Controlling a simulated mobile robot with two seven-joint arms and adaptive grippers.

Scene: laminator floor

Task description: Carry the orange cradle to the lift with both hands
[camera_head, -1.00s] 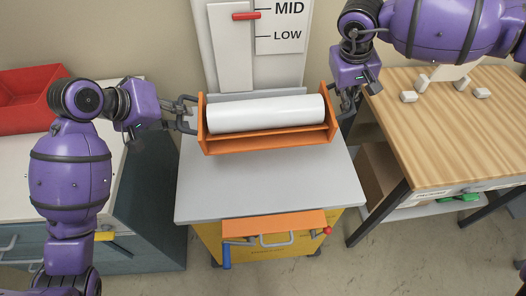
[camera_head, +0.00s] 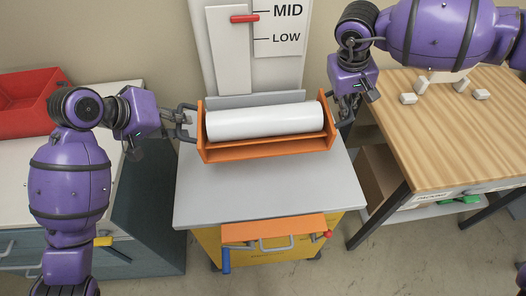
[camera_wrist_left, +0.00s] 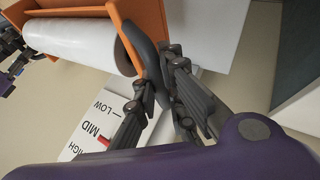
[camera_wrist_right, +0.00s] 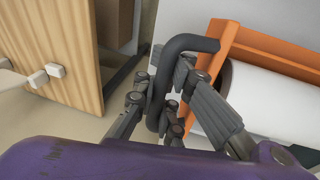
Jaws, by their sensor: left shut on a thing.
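The orange cradle (camera_head: 265,151) holds a white roll (camera_head: 262,122) and is over the back part of the grey platform top (camera_head: 270,195) of the yellow lift. I cannot tell if it touches the platform. My left gripper (camera_head: 186,120) is shut on the cradle's dark left handle, which shows between its fingers in the left wrist view (camera_wrist_left: 150,58). My right gripper (camera_head: 345,106) is at the right handle. In the right wrist view the dark handle (camera_wrist_right: 184,45) passes between its fingers; I cannot tell whether they press on it.
A board with MID and LOW marks and a red pointer (camera_head: 245,18) stands behind the platform. A wooden table (camera_head: 440,130) with small white blocks is at the right. A cabinet with a red bin (camera_head: 28,112) is at the left. The front of the platform is clear.

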